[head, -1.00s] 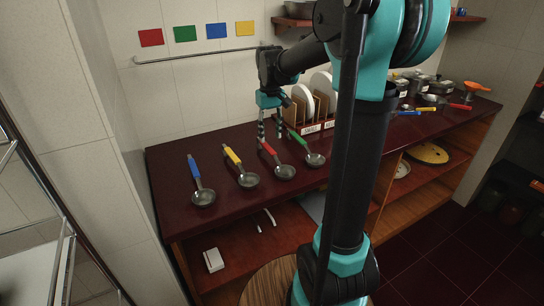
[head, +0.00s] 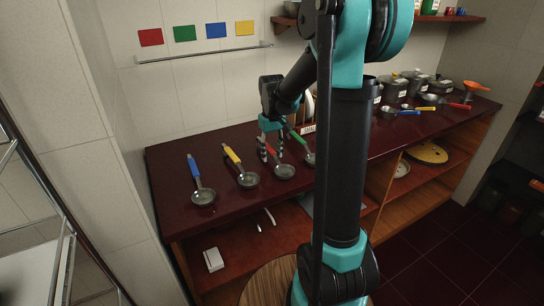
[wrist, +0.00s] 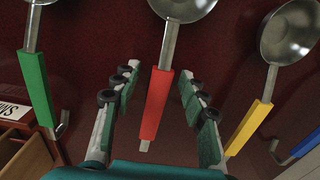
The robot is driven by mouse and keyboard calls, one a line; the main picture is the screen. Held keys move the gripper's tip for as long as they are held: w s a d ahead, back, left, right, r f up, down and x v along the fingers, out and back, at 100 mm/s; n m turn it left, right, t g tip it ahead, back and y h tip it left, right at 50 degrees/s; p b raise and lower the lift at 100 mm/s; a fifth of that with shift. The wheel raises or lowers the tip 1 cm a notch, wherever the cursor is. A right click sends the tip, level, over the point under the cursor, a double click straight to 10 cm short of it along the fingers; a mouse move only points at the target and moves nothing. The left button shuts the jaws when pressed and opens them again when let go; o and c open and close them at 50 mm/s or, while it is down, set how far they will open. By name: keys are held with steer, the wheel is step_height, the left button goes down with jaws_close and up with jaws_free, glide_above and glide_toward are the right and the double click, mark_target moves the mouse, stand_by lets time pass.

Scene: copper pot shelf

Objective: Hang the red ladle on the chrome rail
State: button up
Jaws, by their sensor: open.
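The red ladle lies on the dark red counter, its red handle toward the wall and its metal bowl (head: 285,172) toward the front edge. My gripper (head: 271,157) is open over its handle. In the wrist view, the red handle (wrist: 157,105) runs between the two open fingers of my gripper (wrist: 158,78), with a visible gap on both sides. Whether the fingertips touch the counter cannot be told. The chrome rail (head: 205,53) is fixed to the tiled wall at the back left, with nothing hanging on it.
A yellow ladle (head: 233,155) and a blue ladle (head: 195,170) lie to the left, a green ladle (head: 298,139) close to the right. Red, green, blue and yellow cards (head: 245,28) are above the rail. A wooden rack (wrist: 25,155) stands near the green handle.

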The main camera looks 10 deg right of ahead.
mark_target(272, 151)
jaws_close()
steer(key=shift+r, duration=0.1)
stand_by(0.3)
step_height(272, 151, up, 20)
stand_by(0.5)
